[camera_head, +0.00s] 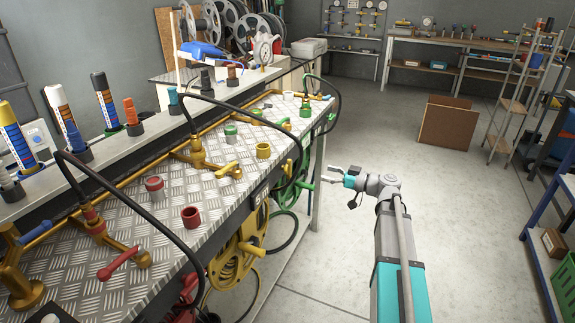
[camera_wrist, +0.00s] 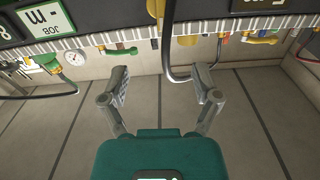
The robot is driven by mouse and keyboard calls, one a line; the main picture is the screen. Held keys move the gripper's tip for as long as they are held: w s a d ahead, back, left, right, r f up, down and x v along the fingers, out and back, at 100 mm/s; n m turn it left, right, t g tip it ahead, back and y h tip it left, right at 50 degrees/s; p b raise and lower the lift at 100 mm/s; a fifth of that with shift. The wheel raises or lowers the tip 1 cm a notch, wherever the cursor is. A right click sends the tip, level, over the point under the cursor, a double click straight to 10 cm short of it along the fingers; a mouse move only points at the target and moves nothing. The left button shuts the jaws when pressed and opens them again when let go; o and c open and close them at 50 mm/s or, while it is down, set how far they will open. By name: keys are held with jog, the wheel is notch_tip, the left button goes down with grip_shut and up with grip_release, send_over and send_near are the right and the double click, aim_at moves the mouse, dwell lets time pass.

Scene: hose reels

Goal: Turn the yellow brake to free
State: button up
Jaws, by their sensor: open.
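A yellow hose reel (camera_head: 232,262) hangs under the front edge of the metal-topped bench (camera_head: 110,260). A small yellow lever (camera_head: 252,249) sticks out from its front; it looks like the yellow brake, but its setting is too small to tell. My gripper (camera_head: 331,174) is open and empty, in the air right of the bench and apart from the reel. In the wrist view my gripper (camera_wrist: 163,80) shows two spread fingers with nothing between them. Yellow parts (camera_wrist: 187,41) appear beyond the fingers; I cannot tell whether one is the brake.
A green reel (camera_head: 283,222) hangs beyond the yellow one, and red parts (camera_head: 186,290) show nearer. A black hose (camera_head: 150,213) arches over the bench. A brown panel (camera_head: 447,124) stands on the floor at the back. The floor (camera_head: 340,240) right of the bench is clear.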

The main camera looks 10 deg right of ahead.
aim_at(291, 165)
jog(key=shift+a, duration=0.1)
jog(key=shift+x, duration=6.85)
jog(key=shift+f, duration=0.1)
jog(key=c, duration=1.1)
jog(key=shift+n, duration=0.3)
grip_shut()
jog(key=o, duration=1.1)
grip_release()
